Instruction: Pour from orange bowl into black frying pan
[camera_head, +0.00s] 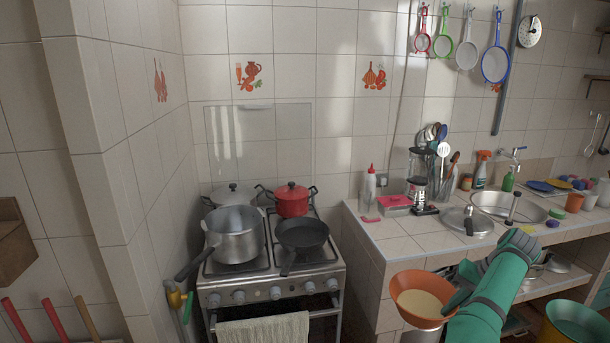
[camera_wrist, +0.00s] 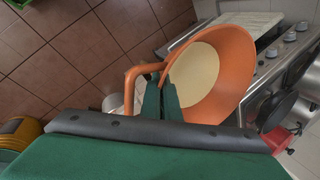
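The orange bowl (camera_head: 397,291) holds a pale cream content and is in front of the counter, to the right of the stove. My gripper (camera_head: 455,303) is at its right side. In the wrist view the green fingers of my gripper (camera_wrist: 160,98) are closed on the bowl's side by its looped handle (camera_wrist: 129,85); the fingertips are partly hidden. The orange bowl (camera_wrist: 240,68) looks close to level in the head view, with the content inside. The black frying pan (camera_head: 302,234) sits on the stove's front right burner, apart from the bowl, and looks empty.
A grey pot (camera_head: 236,243) stands left of the pan on the stove (camera_head: 270,283), and a red lidded pot (camera_head: 291,203) stands behind it. The counter corner (camera_head: 385,252) lies between pan and bowl. A towel (camera_head: 263,331) hangs on the stove front.

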